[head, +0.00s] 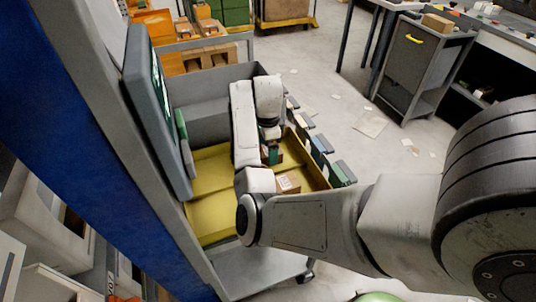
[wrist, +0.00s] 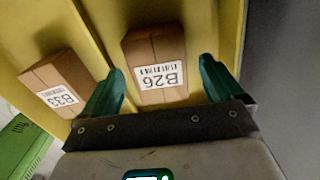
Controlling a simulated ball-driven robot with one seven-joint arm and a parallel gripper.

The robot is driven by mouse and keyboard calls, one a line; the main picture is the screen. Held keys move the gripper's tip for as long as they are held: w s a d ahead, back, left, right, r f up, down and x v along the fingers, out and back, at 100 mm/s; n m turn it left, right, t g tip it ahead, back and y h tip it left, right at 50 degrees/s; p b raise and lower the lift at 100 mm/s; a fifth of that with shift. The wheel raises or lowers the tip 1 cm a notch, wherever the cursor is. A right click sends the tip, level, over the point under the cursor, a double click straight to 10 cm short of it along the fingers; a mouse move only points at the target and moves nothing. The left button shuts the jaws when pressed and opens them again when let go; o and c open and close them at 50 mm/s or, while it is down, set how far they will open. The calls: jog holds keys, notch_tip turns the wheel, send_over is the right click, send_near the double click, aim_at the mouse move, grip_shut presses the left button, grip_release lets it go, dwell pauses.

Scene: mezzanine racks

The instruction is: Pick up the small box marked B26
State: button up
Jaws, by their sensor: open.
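The small brown box marked B26 (wrist: 157,60) lies in a yellow bin in the wrist view, its white label facing my gripper. My gripper (wrist: 161,82) is open, with one green finger on each side of the B26 box's near end. The fingers do not visibly grip the box. A second brown box marked B33 (wrist: 57,83) lies to the left, beyond a yellow divider. In the head view my gripper (head: 270,153) reaches down into the yellow bin (head: 212,217). A brown box (head: 288,182) shows there beside it; I cannot read its label.
The yellow bin's divider and walls stand close around the fingers. A grey screen (head: 158,105) on a post stands left of the arm. A grey cabinet (head: 412,62) stands at the back right. Open floor (head: 335,105) lies right of the bin, with scattered paper.

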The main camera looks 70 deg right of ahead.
jog(key=shift+f, duration=1.3)
jog(key=shift+c, duration=0.3)
jog(key=c, duration=1)
jog(key=shift+r, duration=0.1)
